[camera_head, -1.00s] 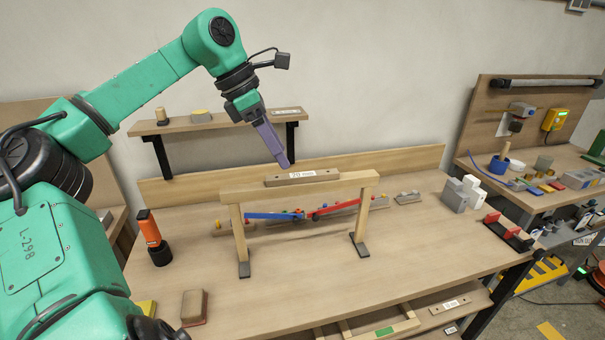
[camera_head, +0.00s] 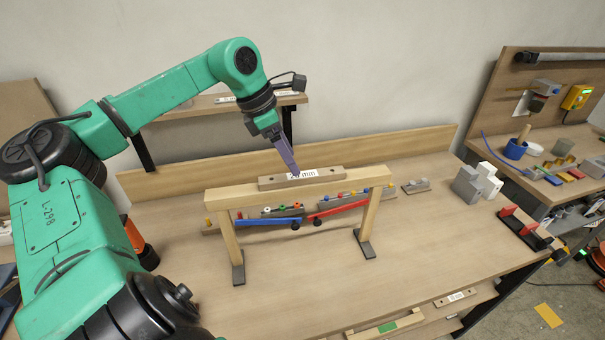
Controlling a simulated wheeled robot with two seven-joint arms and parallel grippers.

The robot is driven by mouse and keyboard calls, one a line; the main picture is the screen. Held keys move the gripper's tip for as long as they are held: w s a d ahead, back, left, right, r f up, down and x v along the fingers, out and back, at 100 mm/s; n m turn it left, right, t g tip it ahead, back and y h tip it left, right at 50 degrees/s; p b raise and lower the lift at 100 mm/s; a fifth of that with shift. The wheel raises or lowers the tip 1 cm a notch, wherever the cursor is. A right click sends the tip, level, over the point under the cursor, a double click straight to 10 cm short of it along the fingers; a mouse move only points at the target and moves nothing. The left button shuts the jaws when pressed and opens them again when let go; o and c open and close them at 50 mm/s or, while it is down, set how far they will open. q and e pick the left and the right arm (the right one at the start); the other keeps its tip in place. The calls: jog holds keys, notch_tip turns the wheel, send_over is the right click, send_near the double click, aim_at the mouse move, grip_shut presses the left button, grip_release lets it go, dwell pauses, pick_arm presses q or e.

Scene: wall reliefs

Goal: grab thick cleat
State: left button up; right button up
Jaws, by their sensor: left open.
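A wooden cleat (camera_head: 268,183) with a white "mm" label lies on top of the wooden trestle (camera_head: 232,200) that stands on the bench. The first part of its label is covered by my gripper. Other labelled bars show on the wall shelf and below the bench front; I cannot tell their thickness. My left gripper (camera_head: 295,174) has purple fingers pointing down, with the tips at the cleat's middle. The fingers look edge-on, and the gripper is open. I cannot tell whether the tips touch the cleat. My right gripper is not in view.
Grey and white blocks (camera_head: 467,184) and a red-black holder (camera_head: 524,228) stand at the right. An orange tool is partly hidden by my left arm.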

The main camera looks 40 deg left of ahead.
aim_at(302, 178)
pick_arm(q)
jog(key=p+x, duration=0.2)
jog(key=x, duration=0.2)
jog(key=shift+d+p, duration=0.1)
jog(key=shift+p, duration=0.3)
jog(key=shift+d+f, duration=0.1)
jog(key=shift+f, duration=0.25)
grip_shut()
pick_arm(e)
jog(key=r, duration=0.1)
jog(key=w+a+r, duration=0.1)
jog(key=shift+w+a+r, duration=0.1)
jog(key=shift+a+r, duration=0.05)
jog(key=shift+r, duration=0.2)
